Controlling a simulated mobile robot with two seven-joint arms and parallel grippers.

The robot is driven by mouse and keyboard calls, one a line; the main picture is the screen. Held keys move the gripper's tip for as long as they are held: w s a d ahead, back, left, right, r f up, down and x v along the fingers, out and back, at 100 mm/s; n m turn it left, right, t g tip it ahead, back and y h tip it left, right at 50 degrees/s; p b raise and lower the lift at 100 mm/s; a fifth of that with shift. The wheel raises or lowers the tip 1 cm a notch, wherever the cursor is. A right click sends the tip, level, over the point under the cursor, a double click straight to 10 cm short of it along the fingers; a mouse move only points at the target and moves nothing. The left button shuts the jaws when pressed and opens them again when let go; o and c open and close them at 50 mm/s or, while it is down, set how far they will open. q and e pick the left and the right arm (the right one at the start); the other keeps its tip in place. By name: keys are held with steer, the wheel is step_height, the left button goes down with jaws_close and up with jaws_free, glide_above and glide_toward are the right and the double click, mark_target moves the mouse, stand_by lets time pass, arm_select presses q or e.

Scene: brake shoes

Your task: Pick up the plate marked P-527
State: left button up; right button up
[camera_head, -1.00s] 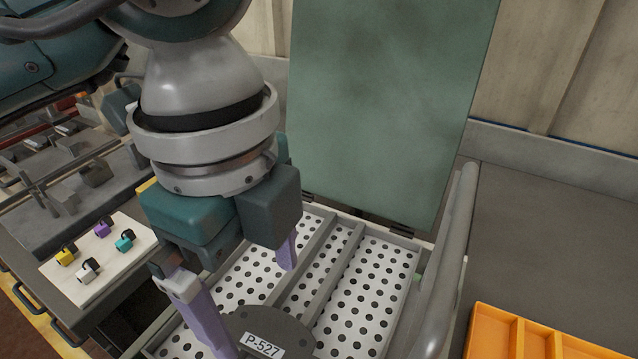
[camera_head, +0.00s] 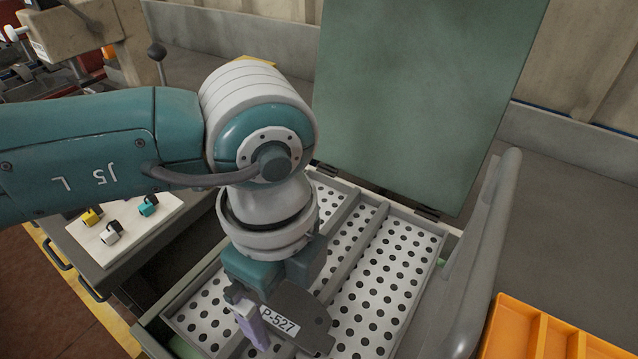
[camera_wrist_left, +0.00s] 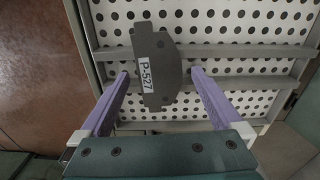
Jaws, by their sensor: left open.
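The dark grey plate marked P-527 (camera_head: 303,318) lies in the perforated tray, across its divider bars. In the left wrist view the plate (camera_wrist_left: 158,48) shows its white label, and it sits between and a little beyond the two purple fingertips. My left gripper (camera_wrist_left: 158,73) is open and points down over the tray, with one finger on each side of the plate and a gap on both sides. In the head view one purple finger of the left gripper (camera_head: 252,325) shows beside the plate; the other is hidden. My right gripper is not in view.
The perforated tray (camera_head: 395,275) has raised divider bars and side walls, with a green raised lid (camera_head: 420,90) behind it. A grey rail (camera_head: 485,250) runs along its right side. An orange bin (camera_head: 530,335) stands at right. A white board (camera_head: 135,228) with small coloured blocks lies left.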

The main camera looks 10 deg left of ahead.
arm_select(q)
steer(key=shift+f, duration=0.25)
stand_by(0.5)
jaws_close()
stand_by(0.8)
